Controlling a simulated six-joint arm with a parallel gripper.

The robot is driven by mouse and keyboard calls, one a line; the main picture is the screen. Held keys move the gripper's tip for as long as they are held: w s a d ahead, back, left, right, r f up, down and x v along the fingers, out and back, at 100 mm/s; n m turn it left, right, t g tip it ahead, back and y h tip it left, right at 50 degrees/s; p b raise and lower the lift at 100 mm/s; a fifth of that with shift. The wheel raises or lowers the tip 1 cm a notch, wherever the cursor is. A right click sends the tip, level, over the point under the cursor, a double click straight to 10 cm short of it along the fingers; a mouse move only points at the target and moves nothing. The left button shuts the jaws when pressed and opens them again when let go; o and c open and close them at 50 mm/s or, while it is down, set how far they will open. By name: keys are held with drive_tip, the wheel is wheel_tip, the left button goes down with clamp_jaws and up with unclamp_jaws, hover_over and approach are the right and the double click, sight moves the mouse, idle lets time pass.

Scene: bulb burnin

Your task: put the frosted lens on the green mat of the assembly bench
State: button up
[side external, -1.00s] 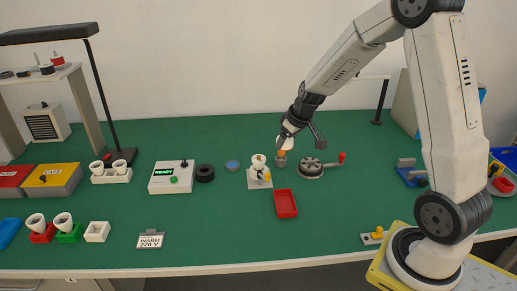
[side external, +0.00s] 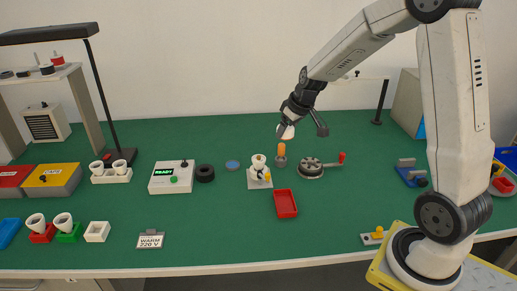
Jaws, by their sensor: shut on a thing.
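My gripper (side external: 287,124) is shut on a small rounded white piece, which looks like the frosted lens (side external: 286,132). It holds the piece in the air above an orange-topped post with a grey base (side external: 281,150), apart from it. The fingers are small in this view and partly merge with the white piece. The green mat (side external: 230,225) covers the bench top, with wide bare areas at the front.
A red tray (side external: 285,204), a white stand with a bulb-like piece (side external: 259,172) and a round grey device with a red-knobbed lever (side external: 311,168) stand nearby. A READY tester box (side external: 171,178) is further left. The front middle mat is clear.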

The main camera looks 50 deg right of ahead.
drive_tip(key=shift+r, duration=0.4)
